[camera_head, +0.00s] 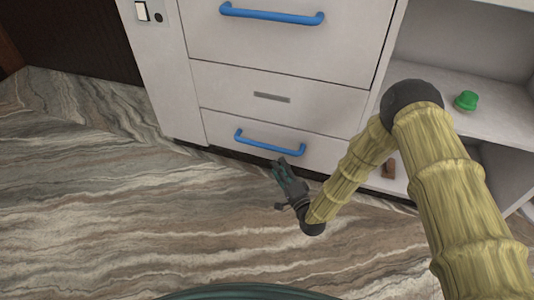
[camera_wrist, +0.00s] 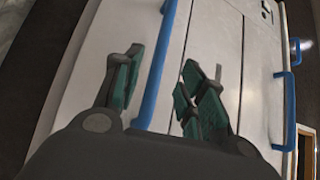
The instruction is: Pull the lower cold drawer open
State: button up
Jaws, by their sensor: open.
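The lower drawer (camera_head: 262,130) is a pale front at the bottom of the white cabinet and looks closed. Its blue bar handle (camera_head: 270,145) runs across it. My gripper (camera_head: 282,165) is just in front of and below the handle's right half, over the floor. In the wrist view my gripper (camera_wrist: 163,65) is open with green-padded fingers. The blue handle (camera_wrist: 155,80) appears between the fingers, nearer the left one. No grip on it shows, and I cannot tell how far the fingertips reach past it.
Above is a panel with a grey slot (camera_head: 272,97), then an upper front with another blue handle (camera_head: 272,15). On the right, an open shelf (camera_head: 470,125) holds a green object (camera_head: 466,100). A small brown block (camera_head: 389,168) lies below it. The marbled floor (camera_head: 150,220) in front is clear.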

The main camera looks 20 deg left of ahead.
aim_at(267, 147)
jog(key=b+x, duration=0.4)
jog(key=x, duration=0.5)
jog(key=shift+w+a+b, duration=0.25)
jog(key=shift+b, duration=0.05)
jog(key=shift+w+a+r, duration=0.2)
jog(key=shift+w+a, duration=0.2)
jog(key=shift+c, duration=0.2)
grip_shut()
